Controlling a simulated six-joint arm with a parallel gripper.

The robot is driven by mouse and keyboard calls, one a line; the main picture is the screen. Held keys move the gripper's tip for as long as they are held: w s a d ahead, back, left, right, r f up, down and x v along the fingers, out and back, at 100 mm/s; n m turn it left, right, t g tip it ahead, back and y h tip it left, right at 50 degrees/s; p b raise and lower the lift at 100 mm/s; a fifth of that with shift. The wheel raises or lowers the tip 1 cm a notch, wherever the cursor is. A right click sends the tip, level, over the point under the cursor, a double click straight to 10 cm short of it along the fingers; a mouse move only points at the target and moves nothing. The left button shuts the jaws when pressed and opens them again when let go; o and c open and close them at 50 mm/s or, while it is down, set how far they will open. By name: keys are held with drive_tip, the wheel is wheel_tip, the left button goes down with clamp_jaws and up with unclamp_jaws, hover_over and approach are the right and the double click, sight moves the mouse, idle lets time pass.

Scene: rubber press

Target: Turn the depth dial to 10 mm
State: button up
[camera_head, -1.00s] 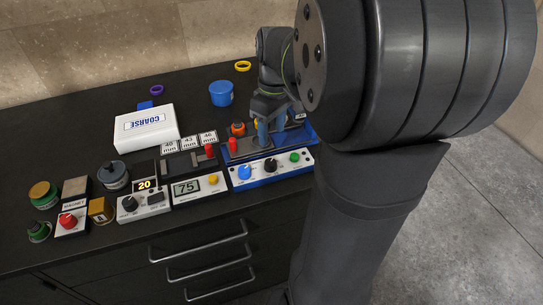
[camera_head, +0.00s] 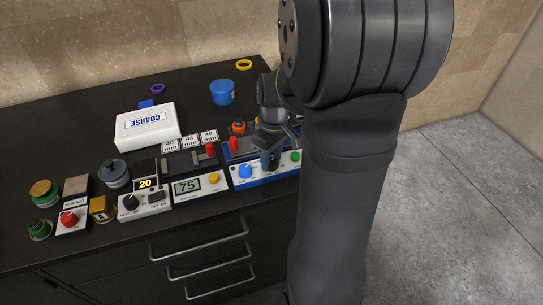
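My gripper (camera_head: 268,162) points down at the front panel of a blue-based device (camera_head: 242,184). Its fingertips are at the black dial seen earlier in the middle of that panel and hide it. I cannot tell whether they touch it or how far they are apart. A blue knob (camera_head: 245,171) sits left of the gripper and a green button (camera_head: 295,156) right of it. The panel's markings are too small to read, so I cannot confirm which control is the depth dial. Another black dial (camera_head: 130,202) is on a white unit with a display reading 20 (camera_head: 146,184).
Left of the blue device is a unit with display 75 (camera_head: 187,186) and a yellow button (camera_head: 214,178). Red-topped posts (camera_head: 234,143) stand behind. A white COARSE box (camera_head: 147,127), a blue tub (camera_head: 222,92) and rings lie farther back. My arm covers the bench's right end.

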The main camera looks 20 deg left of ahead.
drive_tip(key=c, duration=0.6)
drive_tip(key=shift+m, duration=0.3)
drive_tip(key=m, duration=0.5)
drive_tip(key=shift+d, duration=0.1)
drive_tip(key=m, duration=0.6)
idle(0.3)
drive_tip(key=o, duration=1)
